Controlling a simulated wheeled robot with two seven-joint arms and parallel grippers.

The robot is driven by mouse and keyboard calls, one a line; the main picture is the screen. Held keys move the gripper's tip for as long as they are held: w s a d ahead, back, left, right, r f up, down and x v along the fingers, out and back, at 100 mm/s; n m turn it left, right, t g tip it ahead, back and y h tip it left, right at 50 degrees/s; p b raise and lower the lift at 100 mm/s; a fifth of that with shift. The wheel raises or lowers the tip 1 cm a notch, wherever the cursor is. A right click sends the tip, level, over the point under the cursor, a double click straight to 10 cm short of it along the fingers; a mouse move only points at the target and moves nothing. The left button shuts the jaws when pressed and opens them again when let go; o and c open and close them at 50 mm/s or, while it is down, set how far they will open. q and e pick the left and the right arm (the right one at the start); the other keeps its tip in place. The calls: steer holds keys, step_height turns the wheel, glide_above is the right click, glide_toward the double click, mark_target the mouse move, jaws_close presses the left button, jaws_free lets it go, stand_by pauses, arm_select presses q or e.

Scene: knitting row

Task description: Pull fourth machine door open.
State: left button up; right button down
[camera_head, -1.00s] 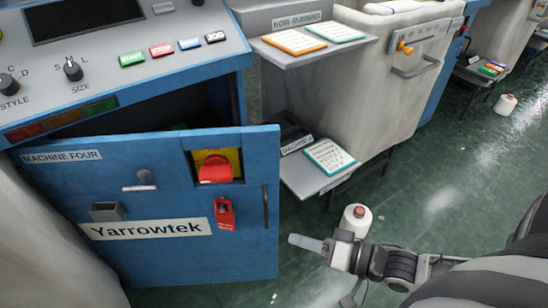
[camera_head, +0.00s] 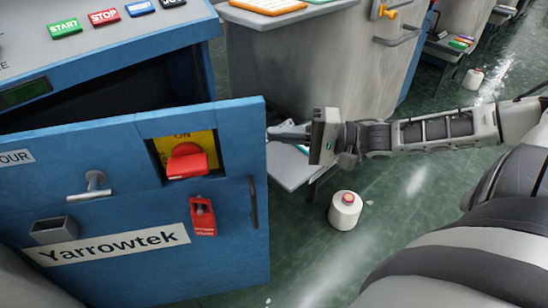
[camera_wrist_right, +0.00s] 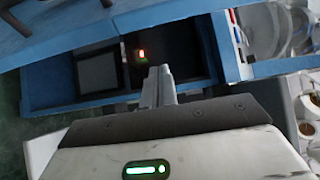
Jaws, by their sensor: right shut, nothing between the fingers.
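The blue door (camera_head: 110,270) of machine four carries the Yarrowtek label, a red switch (camera_head: 187,163) on yellow, a red padlock (camera_head: 202,216) and a dark vertical handle (camera_head: 253,203). It stands ajar, with a dark gap between its top edge and the machine body (camera_head: 150,45). My right gripper (camera_head: 276,134) is shut and empty, its tips at the door's free right edge; I cannot tell whether they touch. In the right wrist view, its fingers (camera_wrist_right: 158,85) point at the machine's dark interior (camera_wrist_right: 175,50), where a small light glows. My left gripper is not in view.
A grey side shelf (camera_head: 290,168) is partly hidden behind my right gripper. A white spool with a red top (camera_head: 345,210) stands on the green floor. A grey machine (camera_head: 310,70) is behind. The floor in front of the spool is clear.

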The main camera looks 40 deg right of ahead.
arm_select(q)
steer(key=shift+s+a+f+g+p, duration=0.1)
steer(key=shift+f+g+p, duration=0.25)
steer(key=shift+p, duration=0.45)
arm_select(e)
steer(key=a, duration=0.1)
steer(key=s+a, duration=0.2)
steer(key=shift+a, duration=0.25)
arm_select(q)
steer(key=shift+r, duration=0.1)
